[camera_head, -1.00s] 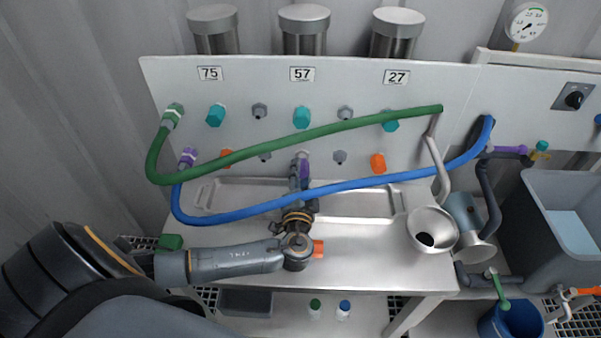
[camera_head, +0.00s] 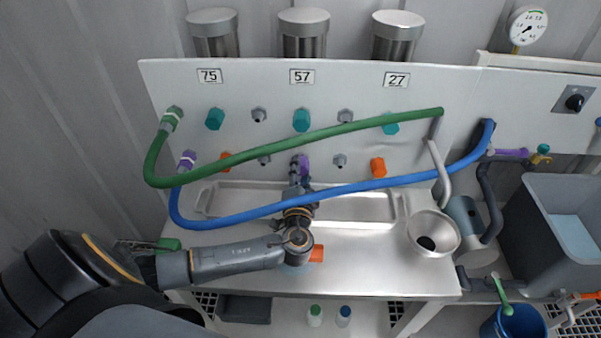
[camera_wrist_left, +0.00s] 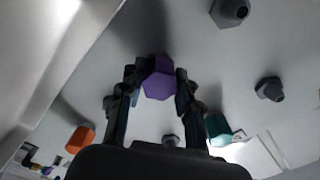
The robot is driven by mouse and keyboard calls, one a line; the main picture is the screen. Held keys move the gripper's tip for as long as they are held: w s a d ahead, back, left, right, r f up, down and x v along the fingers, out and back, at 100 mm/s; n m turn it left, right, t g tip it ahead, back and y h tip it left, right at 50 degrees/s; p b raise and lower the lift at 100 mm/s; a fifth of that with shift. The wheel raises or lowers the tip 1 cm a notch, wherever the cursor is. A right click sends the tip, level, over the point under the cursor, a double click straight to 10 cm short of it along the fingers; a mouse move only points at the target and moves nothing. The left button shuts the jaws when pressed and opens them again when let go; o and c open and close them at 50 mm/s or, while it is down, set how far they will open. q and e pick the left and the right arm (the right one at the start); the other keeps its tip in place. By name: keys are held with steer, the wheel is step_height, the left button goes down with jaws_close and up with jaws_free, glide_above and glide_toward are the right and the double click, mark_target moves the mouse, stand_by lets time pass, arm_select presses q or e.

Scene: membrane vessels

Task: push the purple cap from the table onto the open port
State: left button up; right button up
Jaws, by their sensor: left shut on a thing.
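The purple cap (camera_head: 305,164) is at the panel's lower row, below the 57 label. My left gripper (camera_head: 298,170) reaches over the table to the panel and is shut on this cap. In the left wrist view the purple cap (camera_wrist_left: 160,82) sits between the two fingertips, its hexagonal end facing the camera. The open port is hidden behind the cap, so I cannot tell how far the cap is on it. My right gripper is not in view.
A blue hose (camera_head: 345,189) crosses over my left wrist, and a green hose (camera_head: 330,127) runs above it. An orange cap (camera_head: 317,253) and a green cap (camera_head: 168,244) lie on the steel table (camera_head: 370,265). A funnel-shaped vessel (camera_head: 432,232) stands right.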

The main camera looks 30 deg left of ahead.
arm_select(q)
steer(key=o, duration=1.1)
steer(key=shift+o, duration=0.2)
steer(key=shift+s, duration=0.1)
steer(key=v, duration=1.1)
steer(key=shift+s+d, duration=0.15)
steer(key=shift+s, duration=0.2)
